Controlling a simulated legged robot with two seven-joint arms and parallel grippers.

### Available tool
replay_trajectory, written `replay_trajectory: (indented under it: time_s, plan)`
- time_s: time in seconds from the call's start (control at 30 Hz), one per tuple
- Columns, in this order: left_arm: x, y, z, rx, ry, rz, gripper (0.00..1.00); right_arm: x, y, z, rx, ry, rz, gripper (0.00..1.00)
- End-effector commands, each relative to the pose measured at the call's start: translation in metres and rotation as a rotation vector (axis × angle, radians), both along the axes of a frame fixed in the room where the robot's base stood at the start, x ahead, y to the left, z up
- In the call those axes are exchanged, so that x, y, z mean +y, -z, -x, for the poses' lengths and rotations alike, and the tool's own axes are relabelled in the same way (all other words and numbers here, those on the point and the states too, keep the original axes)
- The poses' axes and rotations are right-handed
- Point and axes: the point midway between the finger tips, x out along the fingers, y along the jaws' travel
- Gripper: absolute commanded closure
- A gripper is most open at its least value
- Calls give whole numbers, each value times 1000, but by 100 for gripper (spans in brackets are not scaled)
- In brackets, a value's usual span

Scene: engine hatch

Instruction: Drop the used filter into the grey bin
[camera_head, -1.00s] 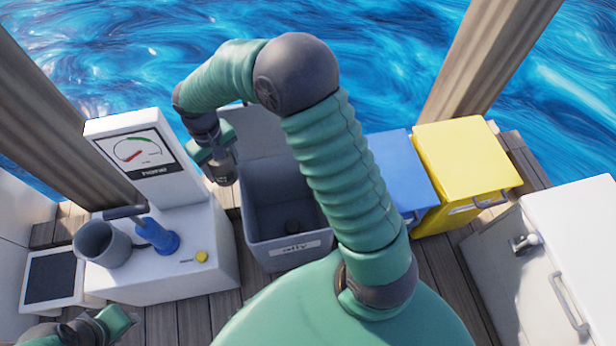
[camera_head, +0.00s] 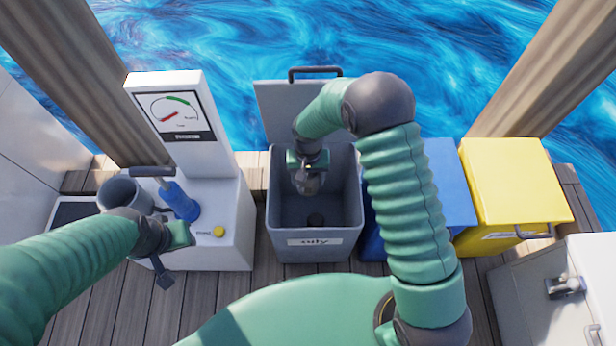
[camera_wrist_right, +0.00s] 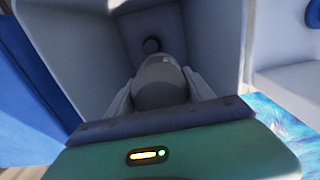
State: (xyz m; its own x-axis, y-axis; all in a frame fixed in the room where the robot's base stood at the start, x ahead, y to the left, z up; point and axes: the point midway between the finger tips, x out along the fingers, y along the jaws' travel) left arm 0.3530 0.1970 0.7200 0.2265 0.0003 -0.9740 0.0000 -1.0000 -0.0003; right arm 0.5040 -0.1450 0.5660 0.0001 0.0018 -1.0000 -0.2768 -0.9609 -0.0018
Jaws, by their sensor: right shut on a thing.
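The grey bin (camera_head: 274,215) stands open in the middle of the head view, its lid raised behind it and a white label on its front. My right gripper (camera_head: 309,182) is over the bin's opening, pointing down. It is shut on the used filter (camera_wrist_right: 160,82), a grey rounded thing between the two fingers in the right wrist view. In the head view the filter is mostly hidden by the gripper.
A white console (camera_head: 235,230) with a gauge, a blue pump-like part (camera_head: 181,203), a grey cup (camera_head: 121,194) and a yellow button stands left of the bin. A blue bin (camera_head: 452,188) and a yellow bin (camera_head: 515,185) stand right. A white cabinet (camera_head: 590,265) is at far right.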

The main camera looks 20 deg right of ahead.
Motion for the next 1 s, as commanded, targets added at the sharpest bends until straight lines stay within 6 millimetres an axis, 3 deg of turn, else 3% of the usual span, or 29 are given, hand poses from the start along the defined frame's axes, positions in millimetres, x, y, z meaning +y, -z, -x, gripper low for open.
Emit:
replay_trajectory:
  time_s: [0.1,0.13,0.3,0.67,0.77,1.0]
  plan:
    - [0,-1,0,0,0,0,64,0,-2,0,-1,0,0,94]
    - [0,-1,0,0,0,0,64,0,-2,0,-1,0,0,37]
    - [0,-1,0,-1,0,0,64,0,-2,0,0,-1,0,14]
    - [0,-4,0,0,0,0,64,0,-6,0,0,-1,0,14]
    - [0,-10,0,0,0,0,64,0,-23,-1,-1,-1,0,14]
    - [0,-31,0,-1,0,0,64,0,-93,-1,-3,0,0,14]
